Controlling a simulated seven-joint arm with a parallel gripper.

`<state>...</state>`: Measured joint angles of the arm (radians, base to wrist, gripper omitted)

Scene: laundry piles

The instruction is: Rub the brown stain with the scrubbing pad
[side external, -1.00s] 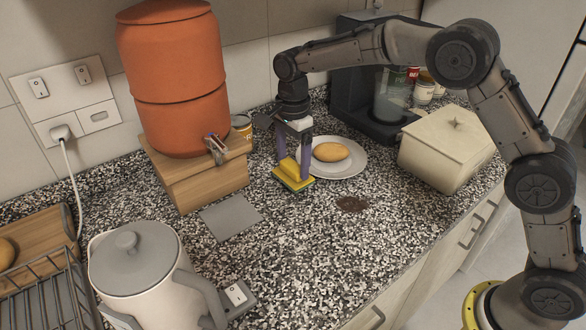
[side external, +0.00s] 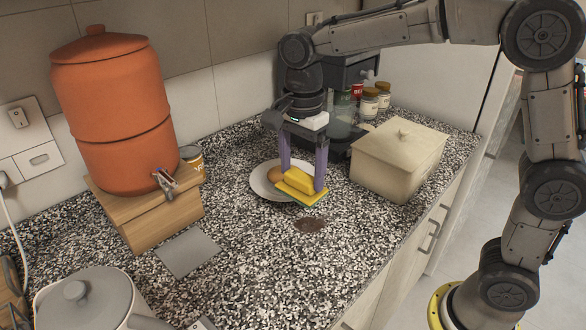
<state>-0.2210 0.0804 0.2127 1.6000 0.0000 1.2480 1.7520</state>
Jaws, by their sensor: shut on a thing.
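The scrubbing pad (side external: 302,186) is yellow with a green underside. My gripper (side external: 304,178) is shut on it, with one purple finger on either side. The pad is in front of the white plate and covers part of it; I cannot tell whether it touches the counter or hangs just above it. The brown stain (side external: 310,225) is a dark patch on the speckled counter, just nearer the camera than the pad. The pad is apart from the stain, which is fully visible.
A white plate (side external: 262,184) with a partly hidden brown item stands behind the pad. A cream lidded box (side external: 395,165) is to the right. An orange dispenser (side external: 115,115) on a wooden stand (side external: 165,218) and a grey mat (side external: 187,253) are left. Counter (side external: 270,275) in front is clear.

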